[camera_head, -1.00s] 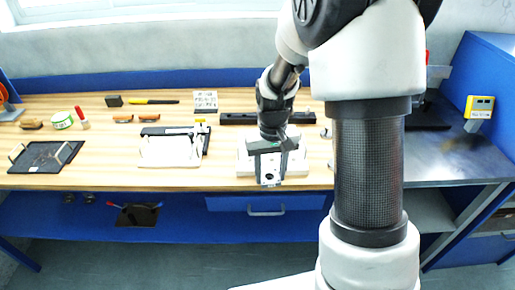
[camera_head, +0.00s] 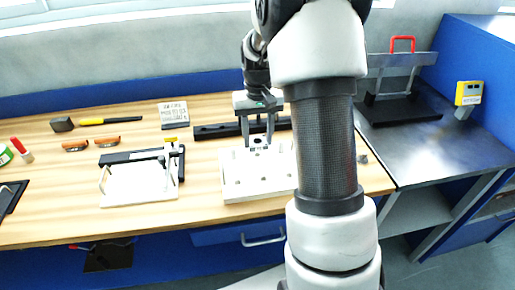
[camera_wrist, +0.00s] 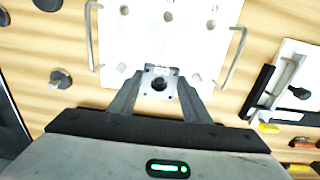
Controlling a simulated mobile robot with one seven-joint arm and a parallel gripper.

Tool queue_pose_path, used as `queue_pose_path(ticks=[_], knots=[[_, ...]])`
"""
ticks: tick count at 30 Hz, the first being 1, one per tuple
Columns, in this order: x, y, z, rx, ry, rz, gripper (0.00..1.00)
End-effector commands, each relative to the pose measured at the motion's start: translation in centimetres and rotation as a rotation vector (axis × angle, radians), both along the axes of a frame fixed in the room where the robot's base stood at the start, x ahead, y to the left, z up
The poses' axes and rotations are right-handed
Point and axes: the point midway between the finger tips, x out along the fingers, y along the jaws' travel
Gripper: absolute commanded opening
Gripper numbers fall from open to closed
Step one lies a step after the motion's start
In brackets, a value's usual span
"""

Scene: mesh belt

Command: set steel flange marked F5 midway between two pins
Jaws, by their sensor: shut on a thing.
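My gripper (camera_head: 258,138) is shut on a small steel flange (camera_head: 258,143), a squarish grey piece with a dark round hole. In the wrist view the flange (camera_wrist: 160,84) sits between the two jaw tips, at the near edge of a white plate (camera_wrist: 185,40). In the head view it is over the far part of the same white plate (camera_head: 240,190). The plate has several dark round spots and grey bent bars at both sides. I cannot tell which spots are pins, whether the flange touches the plate, or read its mark.
A black bar (camera_head: 212,131) lies behind the plate. A second white tray (camera_head: 140,187) with a black frame stands to the left. A black-based stand with a red handle (camera_head: 403,45) is on the steel bench at right. Bare wood separates the two white pieces.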

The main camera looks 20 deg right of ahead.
Motion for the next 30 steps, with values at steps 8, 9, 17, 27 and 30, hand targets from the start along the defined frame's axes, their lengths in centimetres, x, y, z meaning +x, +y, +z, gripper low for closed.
queue_pose_path(ticks=[8,9,17,27,30], knots=[[0.0,0.0,-3.3,0.0,0.002,0.0,0.11],[0.0,0.0,-3.7,0.0,0.0,0.0,0.11],[0.0,0.0,-3.8,0.0,-0.002,0.0,0.11],[0.0,0.0,-4.2,0.0,0.0,0.0,0.62],[0.0,0.0,-4.2,0.0,0.0,0.0,0.62]])
